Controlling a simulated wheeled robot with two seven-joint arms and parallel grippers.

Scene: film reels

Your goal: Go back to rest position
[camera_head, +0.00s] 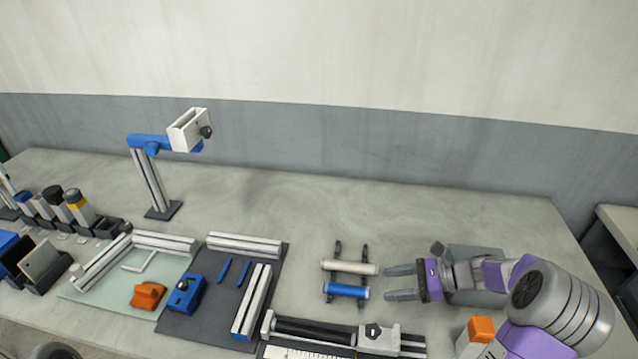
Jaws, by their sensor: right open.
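My right gripper (402,283) is at the right of the table, its jaws pointing left. It is open and empty, just to the right of a small dark rack. On that rack lie a white reel (348,267) and a blue reel (346,290), side by side. The fingertips are close to the reels' right ends; I cannot tell whether they touch. My left gripper does not show clearly.
A blue and grey stand (150,180) rises at the back left. A dark mat (195,325) with metal bars and a blue block (186,293) lies front centre. Bottles (80,207) stand at the left. The table's back middle (300,205) is clear.

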